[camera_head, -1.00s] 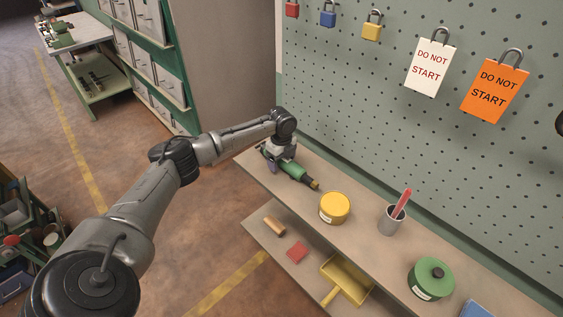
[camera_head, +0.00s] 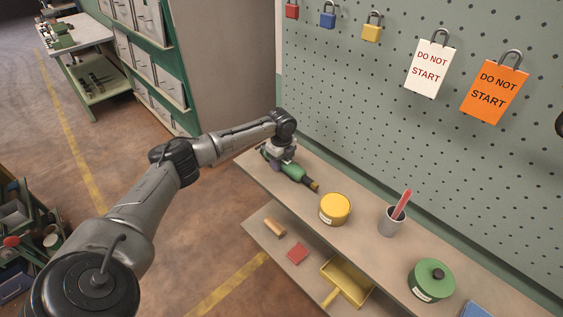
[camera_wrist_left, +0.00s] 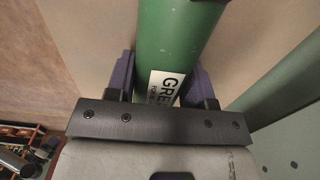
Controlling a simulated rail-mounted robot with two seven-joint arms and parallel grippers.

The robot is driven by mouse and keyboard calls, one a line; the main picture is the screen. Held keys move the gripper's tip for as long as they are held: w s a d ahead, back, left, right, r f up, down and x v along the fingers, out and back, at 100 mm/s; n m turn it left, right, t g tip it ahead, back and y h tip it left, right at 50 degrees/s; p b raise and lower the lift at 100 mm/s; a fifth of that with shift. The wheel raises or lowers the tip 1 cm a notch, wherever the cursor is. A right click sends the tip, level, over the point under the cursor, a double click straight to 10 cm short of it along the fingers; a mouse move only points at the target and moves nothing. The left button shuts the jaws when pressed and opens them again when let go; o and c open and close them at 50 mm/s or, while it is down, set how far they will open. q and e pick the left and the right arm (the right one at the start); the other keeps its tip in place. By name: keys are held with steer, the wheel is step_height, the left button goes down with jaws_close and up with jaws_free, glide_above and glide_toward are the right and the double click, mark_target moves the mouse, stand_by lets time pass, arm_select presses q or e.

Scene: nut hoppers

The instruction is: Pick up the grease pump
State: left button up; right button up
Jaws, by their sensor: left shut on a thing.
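The grease pump (camera_head: 293,172) is a green cylinder with a dark and brass-coloured tip, lying on the upper shelf near its left end. My left gripper (camera_head: 275,164) is over its rear part, shut on it. In the left wrist view the green body of the grease pump (camera_wrist_left: 177,35) stands between the purple fingers of my left gripper (camera_wrist_left: 160,82), with a white label partly showing "GRE". The fingertips are hidden behind the body. My right gripper is not in view.
On the upper shelf (camera_head: 362,217) stand a yellow tin (camera_head: 335,209), a grey cup (camera_head: 391,221) with a red stick, and a green tin (camera_head: 431,281). The lower shelf holds a yellow scoop (camera_head: 346,282). A pegboard (camera_head: 350,110) with padlocks and tags rises behind.

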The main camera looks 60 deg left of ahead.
arm_select(q)
steer(key=shift+r, duration=0.6)
step_height(320, 180, up, 3)
steer(key=shift+r+p, duration=0.1)
steer(key=shift+p, duration=0.35)
steer(key=w+d+r+p, duration=0.1)
steer(key=w+d+r, duration=0.4)
steer(key=d, duration=0.5)
steer(key=shift+w+d+r, duration=0.15)
steer(key=shift+w+r, duration=0.1)
steer(key=shift+r, duration=0.6)
steer(key=o, duration=0.7)
steer(key=shift+c, duration=0.2)
jaws_close()
